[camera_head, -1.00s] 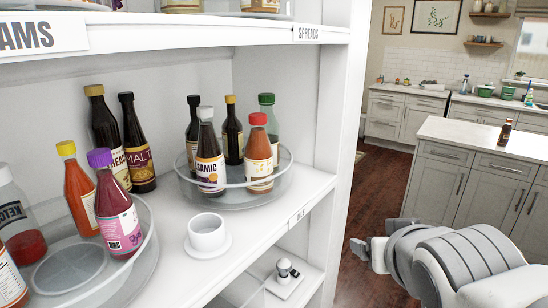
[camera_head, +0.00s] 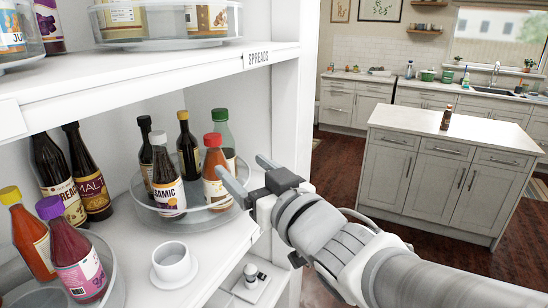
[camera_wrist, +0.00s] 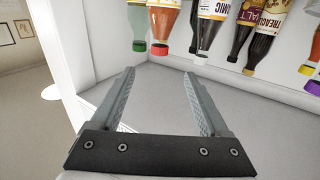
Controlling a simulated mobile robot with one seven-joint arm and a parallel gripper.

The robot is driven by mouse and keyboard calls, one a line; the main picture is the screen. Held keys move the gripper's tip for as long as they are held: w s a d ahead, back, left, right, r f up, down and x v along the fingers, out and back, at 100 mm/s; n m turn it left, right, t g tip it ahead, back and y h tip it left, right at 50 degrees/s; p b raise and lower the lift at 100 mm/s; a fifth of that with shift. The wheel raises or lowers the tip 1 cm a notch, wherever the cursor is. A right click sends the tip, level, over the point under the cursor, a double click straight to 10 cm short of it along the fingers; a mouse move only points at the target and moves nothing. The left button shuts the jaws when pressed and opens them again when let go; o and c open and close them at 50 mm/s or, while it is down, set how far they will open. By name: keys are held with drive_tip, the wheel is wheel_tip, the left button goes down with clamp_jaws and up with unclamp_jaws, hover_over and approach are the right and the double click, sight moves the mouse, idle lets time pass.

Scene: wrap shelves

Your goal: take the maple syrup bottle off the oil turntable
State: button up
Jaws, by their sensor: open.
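The right-hand clear turntable (camera_head: 200,222) stands on the middle shelf. It holds a red-capped bottle of orange-brown liquid (camera_head: 214,180), a balsamic bottle (camera_head: 165,180), a green-capped bottle (camera_head: 224,140), a yellow-capped dark bottle (camera_head: 187,150) and a black-capped dark bottle (camera_head: 146,150). No label readable as maple syrup shows, so I cannot tell which bottle it is. My gripper (camera_head: 240,164) is open and empty at the turntable's right side, its fingers pointing left near the red-capped bottle. In the wrist view my gripper (camera_wrist: 158,72) has nothing between its fingers; bottles appear upside down beyond it.
A white cup on a saucer (camera_head: 172,264) stands before the turntable. Another turntable (camera_head: 112,285) with sauce bottles is at the left. The upper shelf (camera_head: 170,65) overhangs the bottles. The shelf's white side post (camera_head: 288,110) is beside my arm. A kitchen island (camera_head: 440,170) stands behind at the right.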

sight(216, 143)
drive_tip(key=p+x, duration=0.3)
drive_tip(key=x, duration=0.6)
drive_tip(key=shift+w+a, duration=0.15)
drive_tip(key=shift+w, duration=0.05)
drive_tip(key=shift+p+x, duration=1)
drive_tip(key=shift+x, duration=1.65)
clamp_jaws()
